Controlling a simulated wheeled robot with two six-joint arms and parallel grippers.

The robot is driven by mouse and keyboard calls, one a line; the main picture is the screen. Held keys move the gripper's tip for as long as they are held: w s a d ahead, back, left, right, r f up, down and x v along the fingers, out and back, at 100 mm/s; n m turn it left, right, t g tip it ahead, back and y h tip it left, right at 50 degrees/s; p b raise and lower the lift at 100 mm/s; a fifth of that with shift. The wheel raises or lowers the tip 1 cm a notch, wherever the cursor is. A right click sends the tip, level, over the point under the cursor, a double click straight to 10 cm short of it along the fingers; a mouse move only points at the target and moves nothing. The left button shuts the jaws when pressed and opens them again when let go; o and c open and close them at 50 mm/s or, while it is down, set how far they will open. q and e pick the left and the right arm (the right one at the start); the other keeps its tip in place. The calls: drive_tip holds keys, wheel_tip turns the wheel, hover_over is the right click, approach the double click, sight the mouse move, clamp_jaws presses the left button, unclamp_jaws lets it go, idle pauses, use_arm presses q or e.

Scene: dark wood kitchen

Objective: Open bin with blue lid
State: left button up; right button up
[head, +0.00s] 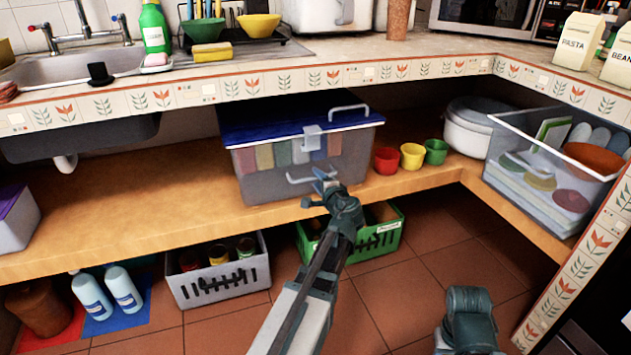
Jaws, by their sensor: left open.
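The bin with the blue lid (262,183) is a clear box on the wooden shelf under the counter, with several coloured items inside. Its blue lid (262,124) lies shut on top, with a pale handle (350,108) and a latch (312,138) at the front. A second pale handle (296,179) is on the front wall. My left gripper (318,187) is open and empty in front of the bin's lower front, close to that front handle; I cannot tell whether it touches. Of my right arm only a link shows at bottom right; its gripper is out of view.
Red (386,161), yellow (412,156) and green (435,152) cups stand right of the bin, before a white pot (470,128). A clear crate (530,190) is farther right. The counter edge (300,83) overhangs the shelf. Below are grey (210,287) and green (375,243) baskets.

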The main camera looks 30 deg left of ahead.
use_arm(q)
drive_tip(key=shift+x, duration=1.15)
drive_tip(key=shift+c, duration=0.2)
clamp_jaws()
idle(0.5)
